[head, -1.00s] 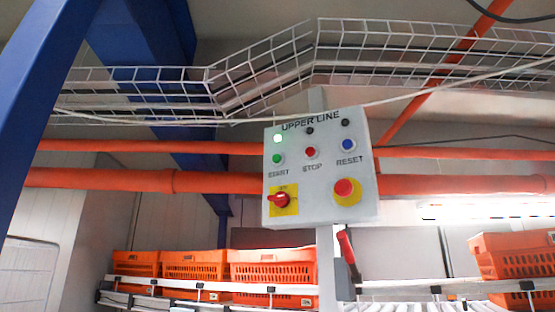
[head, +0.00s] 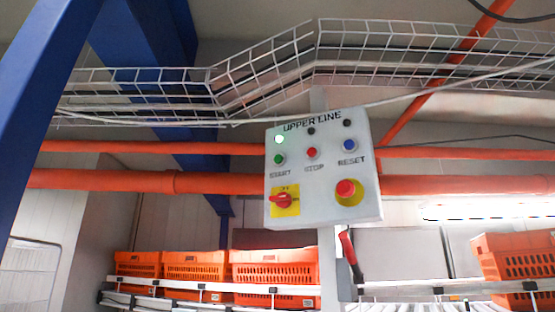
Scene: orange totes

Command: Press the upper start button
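A light grey control box (head: 318,185) labelled "UPPER LINE" stands on a post in the middle of the head view. Its green START button (head: 279,160) is at the upper left, with a lit pale green lamp (head: 279,140) above it. The red STOP button (head: 312,153) and blue RESET button (head: 348,145) are to its right, each below a dark lamp. A red rotary switch (head: 284,199) on a yellow plate and a red mushroom button (head: 346,189) on yellow sit lower. Neither of my grippers is in view.
Orange totes (head: 275,267) stand on a rack at the lower left, with another orange tote (head: 510,257) at the lower right. Orange pipes (head: 120,181) run behind the box. A wire cable tray (head: 400,45) crosses above. A blue beam (head: 45,90) stands at left.

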